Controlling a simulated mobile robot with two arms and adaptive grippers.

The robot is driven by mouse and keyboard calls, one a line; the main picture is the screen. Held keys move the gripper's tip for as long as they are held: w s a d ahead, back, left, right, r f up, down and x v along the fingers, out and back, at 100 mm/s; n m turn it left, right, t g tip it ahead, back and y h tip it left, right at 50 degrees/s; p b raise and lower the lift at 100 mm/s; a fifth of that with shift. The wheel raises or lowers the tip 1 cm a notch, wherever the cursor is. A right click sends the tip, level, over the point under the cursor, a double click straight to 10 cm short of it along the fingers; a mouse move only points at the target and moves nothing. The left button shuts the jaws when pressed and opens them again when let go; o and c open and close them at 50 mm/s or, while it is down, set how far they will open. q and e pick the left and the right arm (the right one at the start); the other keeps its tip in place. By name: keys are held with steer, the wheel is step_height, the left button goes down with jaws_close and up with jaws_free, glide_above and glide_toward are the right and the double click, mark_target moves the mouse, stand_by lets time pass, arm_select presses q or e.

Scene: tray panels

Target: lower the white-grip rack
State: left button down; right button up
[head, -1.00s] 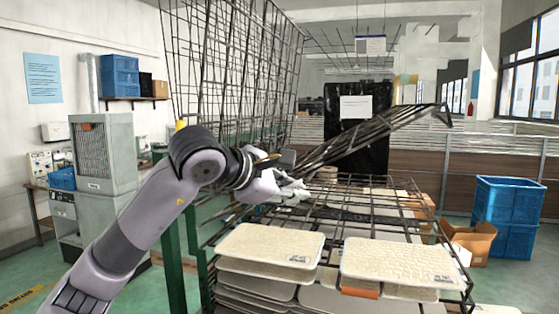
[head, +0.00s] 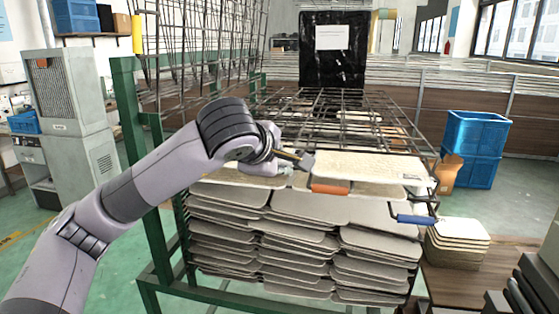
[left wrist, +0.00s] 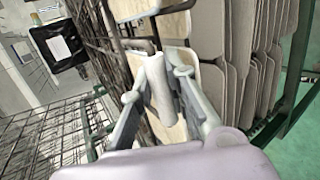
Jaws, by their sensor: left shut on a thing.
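The white-grip rack (head: 350,108) is a dark wire mesh panel lying close to level above the stacked trays in the head view. My left gripper (head: 297,163) is at its near edge, above the pale trays. In the left wrist view, my left gripper (left wrist: 160,95) is shut around the white grip (left wrist: 157,84), a pale cylinder between its fingers. In the head view the grip is mostly hidden by the gripper. Whether the rack rests on the one below cannot be told. My right gripper is not in view.
Upright mesh with a yellow grip (head: 138,34) stands at left on the green frame (head: 130,110). An orange grip (head: 330,189) and a blue grip (head: 416,219) mark lower racks. Stacked trays (head: 300,240) fill the frame. Blue crates (head: 474,150) stand at right.

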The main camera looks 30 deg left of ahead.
arm_select(q)
steer(key=shift+s+d+f, duration=0.1)
steer(key=shift+f, duration=0.65)
steer(key=c, duration=1.8)
jaws_free()
steer(key=shift+s, duration=0.1)
steer(key=shift+o, duration=1.3)
steer(key=shift+w+r, duration=0.1)
steer(key=shift+w, duration=0.1)
steer(key=shift+r, duration=0.1)
steer(key=shift+s+r, duration=0.15)
steer(key=shift+r, duration=0.05)
steer(key=a+v, duration=0.1)
steer(key=v, duration=1)
steer(key=shift+d, duration=0.45)
steer(key=shift+s+r, duration=0.15)
